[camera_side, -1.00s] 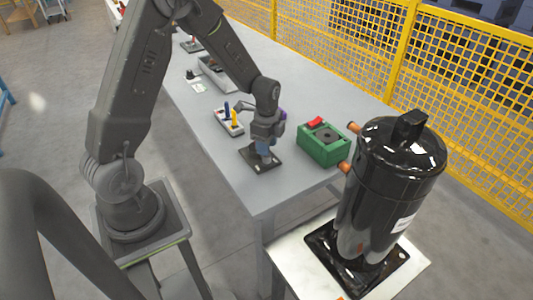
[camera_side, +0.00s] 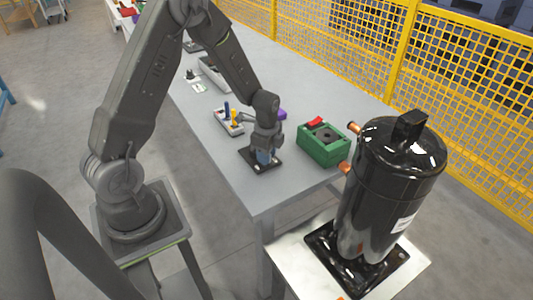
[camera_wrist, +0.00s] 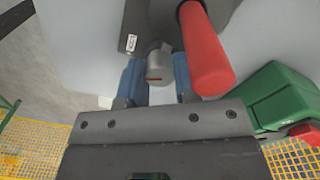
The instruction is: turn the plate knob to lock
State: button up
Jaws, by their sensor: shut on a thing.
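The dark plate (camera_side: 246,157) lies on the near end of the grey table, and part of it shows in the wrist view (camera_wrist: 134,22). The plate knob (camera_wrist: 159,62) is a small grey cylinder with a thin reddish line, standing between my blue fingers in the wrist view. My gripper (camera_side: 263,158) is low over the plate, pointing down, and shut on the knob. A red cylindrical handle (camera_wrist: 207,55) rises beside the knob, close to my right finger in the wrist view. In the side view my gripper hides the knob and the red handle.
A green box (camera_side: 323,146) with a red switch stands right of the plate. A grey tray (camera_side: 225,122) with blue and yellow pieces lies to the left. A purple thing (camera_side: 282,114) is behind my wrist. A black compressor (camera_side: 390,190) stands at the front right.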

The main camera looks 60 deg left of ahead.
jog(key=m, duration=0.4)
jog(key=shift+m, duration=0.4)
jog(key=o, duration=0.7)
jog(key=shift+c, duration=0.2)
notch_tip(320, 180, up, 14)
jog(key=shift+w, duration=0.1)
